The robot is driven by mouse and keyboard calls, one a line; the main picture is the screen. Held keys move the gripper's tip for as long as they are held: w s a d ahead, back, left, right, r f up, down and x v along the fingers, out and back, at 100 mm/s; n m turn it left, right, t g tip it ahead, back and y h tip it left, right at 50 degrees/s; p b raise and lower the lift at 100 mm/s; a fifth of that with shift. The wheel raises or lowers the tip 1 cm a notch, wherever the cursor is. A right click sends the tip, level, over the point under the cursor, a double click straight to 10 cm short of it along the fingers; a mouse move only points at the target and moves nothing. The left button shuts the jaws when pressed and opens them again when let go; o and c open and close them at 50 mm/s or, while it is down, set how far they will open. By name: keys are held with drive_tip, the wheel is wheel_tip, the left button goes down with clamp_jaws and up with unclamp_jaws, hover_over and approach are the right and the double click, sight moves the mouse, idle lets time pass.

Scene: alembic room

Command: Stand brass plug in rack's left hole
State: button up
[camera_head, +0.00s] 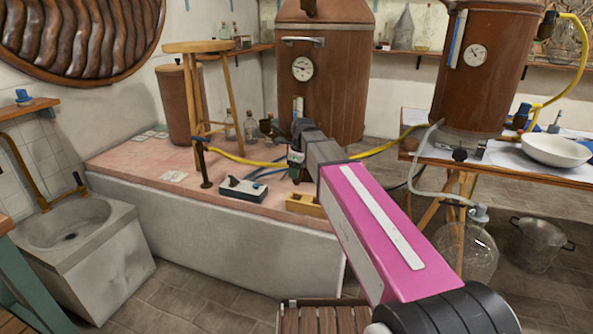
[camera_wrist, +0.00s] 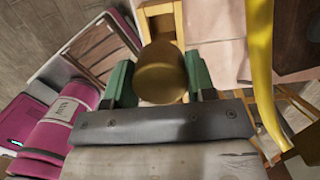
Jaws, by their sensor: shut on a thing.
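The brass plug (camera_wrist: 162,78) shows in the wrist view as a round brass end between the green fingers of my gripper (camera_wrist: 160,84). My gripper is shut on it. In the head view my gripper (camera_head: 296,166) is above the pink-topped bench, just behind and above the yellow wooden rack (camera_head: 304,205); the plug is hard to make out there. In the wrist view part of the rack (camera_wrist: 179,22) shows beyond the plug, which covers some of it. I cannot tell whether the plug touches the rack, and its holes are not clear.
A yellow hose (camera_head: 240,159) runs behind my gripper. A wooden stool (camera_head: 195,47) and large copper vessel (camera_head: 335,75) stand behind. The bench's front left is mostly clear.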

drive_tip(key=shift+f, duration=2.35)
drive_tip(key=shift+f, duration=2.15)
idle(3.5)
